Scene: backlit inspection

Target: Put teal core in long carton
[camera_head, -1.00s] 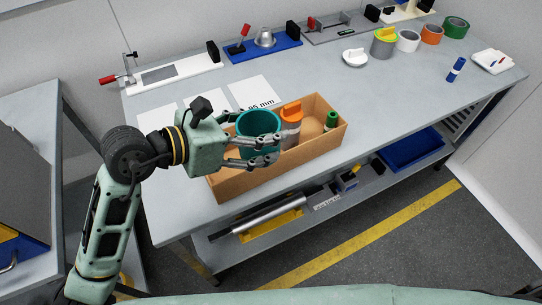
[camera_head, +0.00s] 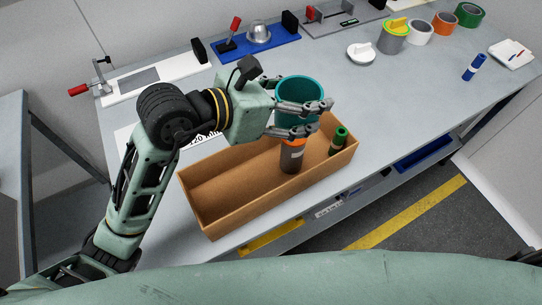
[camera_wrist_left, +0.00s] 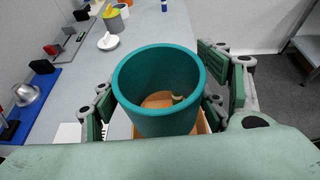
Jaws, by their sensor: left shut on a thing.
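The teal core (camera_head: 298,92) is a hollow teal cylinder, held upright between the fingers of my left gripper (camera_head: 303,115). In the left wrist view the core (camera_wrist_left: 160,120) has a finger on either side of it, and brown cardboard shows through its open middle. The long carton (camera_head: 218,199) is an open brown box on the table. The core is over the carton's far side, in front of a grey and orange item (camera_head: 291,156) standing inside and partly hiding it. A green-capped item (camera_head: 339,140) stands at the carton's right end. The carton's left part is empty.
Fixtures with clamps (camera_head: 152,76) line the back of the table. A grey, yellow-topped roll (camera_head: 394,37), tape rolls (camera_head: 468,15), a white lid (camera_head: 361,53) and a blue marker (camera_head: 475,67) are at the right. The table right of the carton is clear.

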